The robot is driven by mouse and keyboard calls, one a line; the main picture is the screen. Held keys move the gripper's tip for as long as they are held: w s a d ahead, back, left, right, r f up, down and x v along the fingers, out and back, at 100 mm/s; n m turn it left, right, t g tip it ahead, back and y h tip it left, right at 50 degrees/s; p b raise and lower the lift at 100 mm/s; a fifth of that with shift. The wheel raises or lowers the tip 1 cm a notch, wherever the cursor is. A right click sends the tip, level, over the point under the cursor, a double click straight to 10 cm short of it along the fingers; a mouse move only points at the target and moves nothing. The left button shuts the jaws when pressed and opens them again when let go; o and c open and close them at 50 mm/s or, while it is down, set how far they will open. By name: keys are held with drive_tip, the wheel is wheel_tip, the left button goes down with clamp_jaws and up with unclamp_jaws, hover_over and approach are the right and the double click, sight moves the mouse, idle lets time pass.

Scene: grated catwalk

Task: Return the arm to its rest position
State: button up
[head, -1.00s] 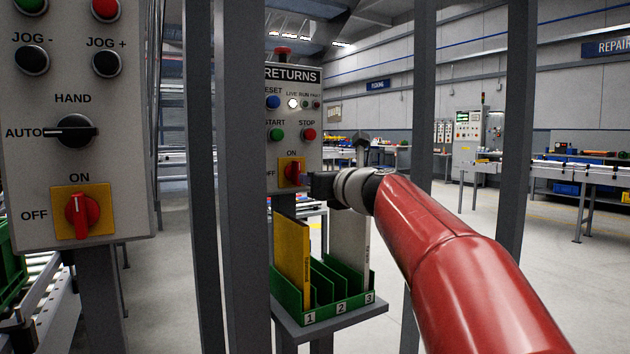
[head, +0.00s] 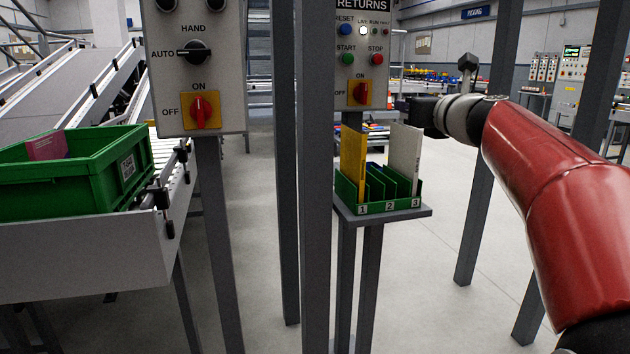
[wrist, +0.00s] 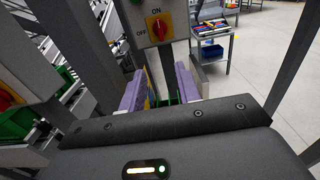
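My gripper (head: 412,108) is at the end of my red arm (head: 545,190) in the head view, raised above the green rack and right of the RETURNS panel's switch. The arm reaches in from the right. In the wrist view, my gripper (wrist: 161,72) has its two purple fingers apart with nothing held between them. The RETURNS panel (head: 352,62) has a red rotary switch (head: 361,93) on a yellow plate, its handle upright. The switch also shows ahead of the fingers in the wrist view (wrist: 158,28).
The green rack (head: 395,205) holds a yellow board and a pale board on a grey shelf. Grey posts (head: 315,180) stand left of it. A nearer control panel (head: 197,75) and a conveyor with a green crate (head: 75,185) are at left. Floor (head: 420,290) is open.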

drive_tip(key=s+a+f+n+g, duration=0.3)
drive_tip(key=s+a+f+n, duration=0.1)
drive_tip(key=s+f+n, duration=0.4)
drive_tip(key=s+a+f+n+g, duration=0.3)
drive_tip(key=s+a+f+n, duration=0.1)
drive_tip(key=s+f+n, duration=0.45)
drive_tip(key=s+d+f+n+g+h, duration=0.2)
drive_tip(key=s+f+n+g, duration=0.1)
drive_tip(key=s+f+n, duration=0.5)
drive_tip(key=s+d+f+n+g+h, duration=0.2)
drive_tip(key=s+f+n, duration=0.6)
drive_tip(key=s+f, duration=0.2)
drive_tip(key=shift+s+f+g+h, duration=0.15)
drive_tip(key=shift+s+g+h, duration=0.2)
drive_tip(key=shift+s, duration=0.25)
drive_tip(key=shift+n, duration=0.25)
drive_tip(key=shift+c, duration=0.2)
